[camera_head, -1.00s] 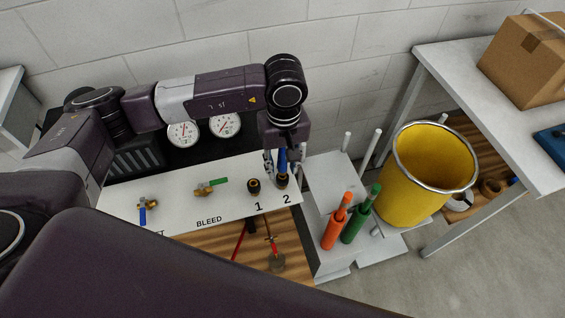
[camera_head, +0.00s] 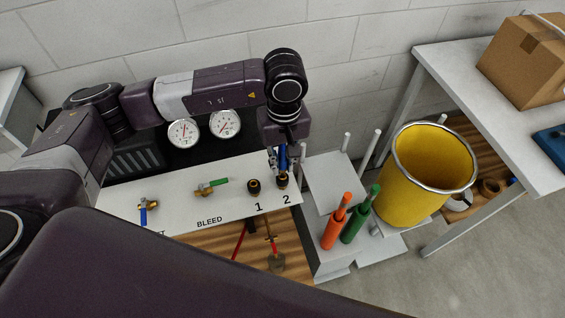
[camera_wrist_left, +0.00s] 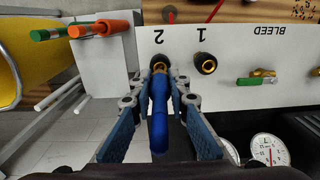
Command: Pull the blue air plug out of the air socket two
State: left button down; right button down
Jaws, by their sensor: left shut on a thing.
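The blue air plug (camera_wrist_left: 159,118) is between the fingers of my left gripper (camera_wrist_left: 160,100) in the left wrist view, and its front end meets air socket two (camera_wrist_left: 159,64). In the head view my left gripper (camera_head: 281,166) is shut on the plug (camera_head: 282,156), straight above socket two (camera_head: 282,181), beside the printed 2. I cannot tell whether the plug is still seated in the socket. Air socket one (camera_head: 254,186) is empty, with a dark brass-rimmed opening; it also shows in the left wrist view (camera_wrist_left: 205,63). My right gripper is not in view.
The white panel (camera_head: 180,192) carries a green-handled bleed valve (camera_head: 211,187) and a blue-handled valve (camera_head: 147,208). Two gauges (camera_head: 225,123) stand behind. To the right are a rack with orange (camera_head: 336,226) and green (camera_head: 360,216) handled tools and a yellow bin (camera_head: 405,195).

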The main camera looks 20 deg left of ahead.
aim_at(283, 149)
pick_arm(q)
jog(key=shift+r+p, duration=0.6)
jog(key=shift+r, duration=1.2)
jog(key=shift+r, duration=0.15)
